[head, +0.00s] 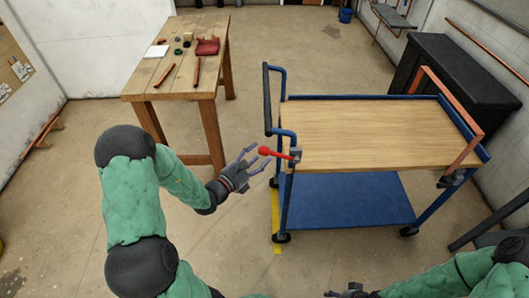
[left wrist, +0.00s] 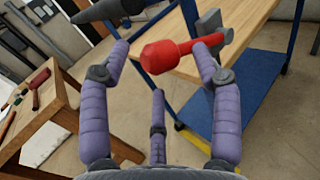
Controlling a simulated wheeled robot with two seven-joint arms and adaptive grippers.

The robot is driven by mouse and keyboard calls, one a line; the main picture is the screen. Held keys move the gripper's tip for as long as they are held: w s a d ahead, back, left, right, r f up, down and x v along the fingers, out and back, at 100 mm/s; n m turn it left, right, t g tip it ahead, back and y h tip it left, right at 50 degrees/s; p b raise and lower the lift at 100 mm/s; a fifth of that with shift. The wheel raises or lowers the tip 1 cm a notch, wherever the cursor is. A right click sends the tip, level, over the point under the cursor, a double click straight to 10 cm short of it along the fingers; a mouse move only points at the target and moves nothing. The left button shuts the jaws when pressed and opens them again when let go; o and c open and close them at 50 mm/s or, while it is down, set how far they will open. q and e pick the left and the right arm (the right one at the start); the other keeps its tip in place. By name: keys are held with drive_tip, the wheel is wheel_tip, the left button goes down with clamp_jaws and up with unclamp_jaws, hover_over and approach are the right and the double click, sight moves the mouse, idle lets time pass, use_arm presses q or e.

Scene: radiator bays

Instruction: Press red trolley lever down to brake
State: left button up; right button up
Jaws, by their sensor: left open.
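The red trolley lever (head: 276,153) sticks out to the left from a grey bracket at the near left corner post of the blue trolley (head: 352,200). Its round knob points toward my left gripper (head: 252,157). The lever looks about level. My left gripper is open and empty, just left of the knob, with its fingers pointing at it. In the left wrist view, the lever (left wrist: 180,52) shows between and beyond two purple fingertips, with a third finger below. I cannot tell whether any finger touches it. My right gripper (head: 355,291) is only partly visible at the bottom edge.
The trolley has a wooden top (head: 370,130) and a dark upright push handle (head: 267,100) above the lever. A wooden workbench (head: 165,75) with tools stands at the back left. A black chest (head: 455,75) stands behind the trolley on the right. Floor between bench and trolley is clear.

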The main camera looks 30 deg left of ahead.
sight(264, 150)
use_arm(q)
drive_tip(key=shift+w+d+b, duration=0.15)
drive_tip(key=shift+w+d, duration=0.05)
drive_tip(key=shift+w, duration=0.8)
drive_tip(key=shift+w+d+b, duration=0.15)
drive_tip(key=shift+w+d, duration=0.05)
drive_tip(key=shift+w, duration=0.75)
clamp_jaws()
